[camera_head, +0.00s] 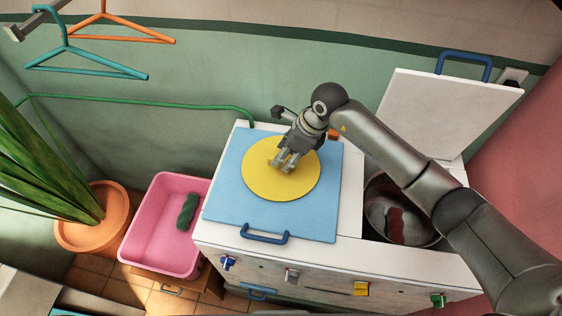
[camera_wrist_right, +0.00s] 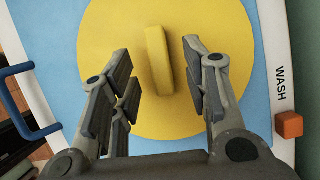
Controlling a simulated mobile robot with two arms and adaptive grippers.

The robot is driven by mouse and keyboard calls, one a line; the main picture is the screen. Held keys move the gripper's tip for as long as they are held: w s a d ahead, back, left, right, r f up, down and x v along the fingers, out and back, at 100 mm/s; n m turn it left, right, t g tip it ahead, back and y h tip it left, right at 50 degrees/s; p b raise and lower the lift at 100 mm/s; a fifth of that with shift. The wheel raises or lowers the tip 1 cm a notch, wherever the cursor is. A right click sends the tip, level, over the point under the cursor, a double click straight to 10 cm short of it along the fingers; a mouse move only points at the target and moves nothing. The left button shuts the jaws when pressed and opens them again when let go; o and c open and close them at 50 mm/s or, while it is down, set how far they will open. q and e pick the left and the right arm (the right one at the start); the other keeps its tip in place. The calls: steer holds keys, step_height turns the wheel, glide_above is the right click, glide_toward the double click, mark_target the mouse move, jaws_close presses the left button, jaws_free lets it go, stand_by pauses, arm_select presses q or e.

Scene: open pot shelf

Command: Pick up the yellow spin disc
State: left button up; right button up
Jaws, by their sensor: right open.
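The yellow spin disc (camera_head: 300,183) lies flat on the blue lid (camera_head: 222,195) of the white machine. In the right wrist view the disc (camera_wrist_right: 110,35) has a raised yellow grip bar (camera_wrist_right: 157,60) across its middle. My right gripper (camera_head: 282,164) is above the disc. In the wrist view its fingers (camera_wrist_right: 162,88) are open, one on each side of the bar, with a gap to it on both sides. From the head view the fingers hide the bar. My left gripper is not in view.
The white lid (camera_head: 430,110) stands raised beside an open drum (camera_head: 378,205) with dark red cloth (camera_head: 395,225). A pink tub (camera_head: 155,235) with a green cloth (camera_head: 187,210), a potted plant (camera_head: 92,225) and hangers (camera_head: 90,62) are at left. A blue handle (camera_head: 264,236) edges the blue lid.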

steer(key=shift+x, duration=1.1)
jaws_close()
steer(key=shift+r, duration=0.1)
